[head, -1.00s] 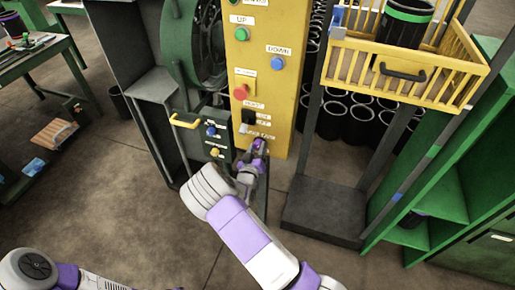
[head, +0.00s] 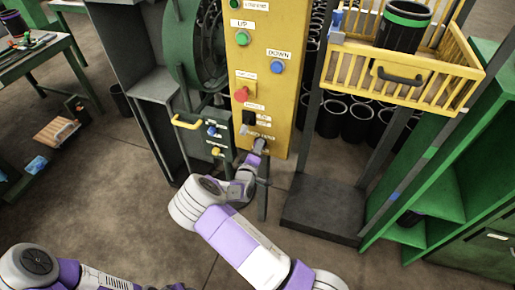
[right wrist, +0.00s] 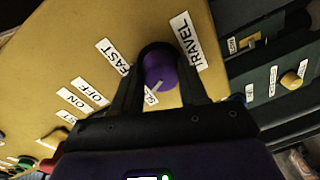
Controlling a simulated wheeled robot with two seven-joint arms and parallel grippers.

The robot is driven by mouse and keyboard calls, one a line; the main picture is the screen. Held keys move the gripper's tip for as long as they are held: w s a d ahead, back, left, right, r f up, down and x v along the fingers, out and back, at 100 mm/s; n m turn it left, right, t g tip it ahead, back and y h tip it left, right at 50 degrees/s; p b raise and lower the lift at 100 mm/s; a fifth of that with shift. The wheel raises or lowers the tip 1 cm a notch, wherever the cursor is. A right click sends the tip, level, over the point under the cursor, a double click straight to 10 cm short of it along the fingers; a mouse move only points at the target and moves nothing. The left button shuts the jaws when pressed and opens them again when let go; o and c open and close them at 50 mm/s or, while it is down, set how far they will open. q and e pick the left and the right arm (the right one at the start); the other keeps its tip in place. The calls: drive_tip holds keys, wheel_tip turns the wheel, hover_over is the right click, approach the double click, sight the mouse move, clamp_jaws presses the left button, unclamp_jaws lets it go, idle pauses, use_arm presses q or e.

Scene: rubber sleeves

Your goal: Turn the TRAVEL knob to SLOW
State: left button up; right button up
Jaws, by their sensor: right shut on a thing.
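The TRAVEL knob (right wrist: 160,72) is round and purple with a pale pointer mark. It sits on the yellow panel (head: 258,80) between the TRAVEL label (right wrist: 187,41), the FAST label (right wrist: 115,56) and a partly hidden label starting "SL" (right wrist: 151,97). The pale mark points down-left in the right wrist view, towards the "SL" label. My right gripper (right wrist: 160,60) is shut on the knob, one dark finger on each side. In the head view my right gripper (head: 259,146) is at the panel's lower end and hides the knob. My left gripper is out of view.
Above the knob are a black switch (head: 250,118), a red button (head: 242,95), a blue DOWN button (head: 278,67) and a green UP button (head: 242,39). A yellow handle (head: 187,123) juts out left of the panel. A yellow basket (head: 400,75) stands at right.

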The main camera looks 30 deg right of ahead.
drive_tip(key=shift+n, duration=0.4)
drive_tip(key=o, duration=1.1)
drive_tip(key=shift+c, duration=0.2)
drive_tip(key=p+v, duration=0.1)
drive_tip(key=v, duration=0.6)
drive_tip(key=shift+s+a, duration=0.2)
drive_tip(key=shift+s, duration=0.05)
